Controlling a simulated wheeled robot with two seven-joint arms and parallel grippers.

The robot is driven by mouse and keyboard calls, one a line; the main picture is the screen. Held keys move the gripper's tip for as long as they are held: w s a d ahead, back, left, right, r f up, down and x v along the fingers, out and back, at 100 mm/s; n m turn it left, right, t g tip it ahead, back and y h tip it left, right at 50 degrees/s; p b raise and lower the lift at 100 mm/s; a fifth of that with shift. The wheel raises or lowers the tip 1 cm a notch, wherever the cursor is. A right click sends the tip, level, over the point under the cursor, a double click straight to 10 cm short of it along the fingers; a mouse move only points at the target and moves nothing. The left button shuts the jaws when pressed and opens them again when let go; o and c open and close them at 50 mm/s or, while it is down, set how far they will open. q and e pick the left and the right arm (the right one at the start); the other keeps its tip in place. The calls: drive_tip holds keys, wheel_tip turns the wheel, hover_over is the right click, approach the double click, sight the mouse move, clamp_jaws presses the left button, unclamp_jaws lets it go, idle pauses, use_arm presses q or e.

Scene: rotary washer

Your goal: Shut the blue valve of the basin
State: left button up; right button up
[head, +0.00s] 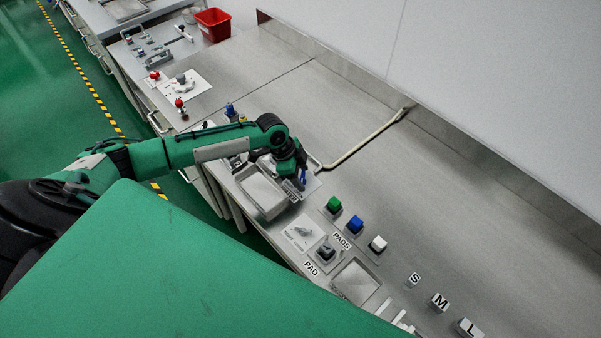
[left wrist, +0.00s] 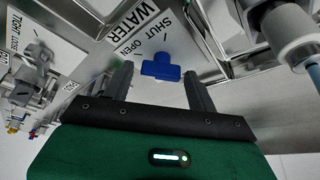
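The blue valve (left wrist: 161,67) stands on a plate lettered WATER, SHUT and OPEN. In the left wrist view it sits between and just beyond the two finger tips of my left gripper (left wrist: 158,82), which are spread apart with gaps on both sides. In the head view my left gripper (head: 294,178) reaches down at the basin's right end, and a bit of the blue valve (head: 303,175) shows beside it. The metal basin (head: 246,180) lies left of the gripper. I cannot tell which mark the handle points to. My right gripper is out of view.
A bent pipe (head: 352,151) runs along the bench behind the gripper. Green (head: 334,204), blue (head: 356,224) and white (head: 377,244) blocks stand to the right. A red bin (head: 213,24) is at the far end. The bench behind the blocks is clear.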

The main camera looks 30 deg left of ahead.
use_arm(q)
drive_tip(key=c, duration=0.7)
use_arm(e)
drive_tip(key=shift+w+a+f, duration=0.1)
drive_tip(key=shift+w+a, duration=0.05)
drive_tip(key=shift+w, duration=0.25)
